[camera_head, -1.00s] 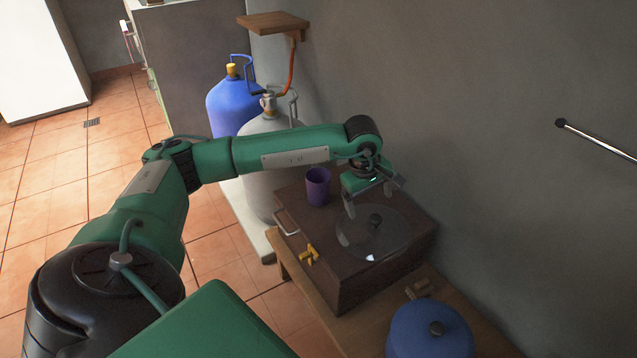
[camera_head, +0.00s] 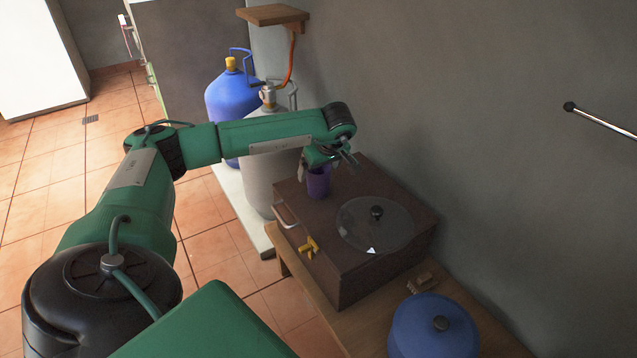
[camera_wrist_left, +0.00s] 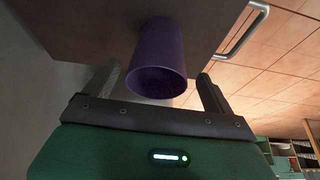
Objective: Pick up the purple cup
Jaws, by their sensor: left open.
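The purple cup (camera_head: 319,184) stands on the dark brown box-shaped top, near its far left corner. My left gripper (camera_head: 328,166) is directly over the cup and hides its upper part in the head view. In the left wrist view the cup (camera_wrist_left: 158,58) lies between the two spread fingers of my left gripper (camera_wrist_left: 159,74), with its open rim toward the camera. The fingers are open, with a gap visible on each side of the cup. I cannot tell how far down they reach beside it. My right gripper is not in view.
A round glass lid (camera_head: 376,224) lies on the brown box (camera_head: 375,278), right of the cup. Yellow pieces (camera_head: 309,247) and a handle (camera_head: 286,216) are at its front. A blue pot (camera_head: 432,328) stands nearer. Gas cylinders (camera_head: 232,105) stand behind left; a wall is right.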

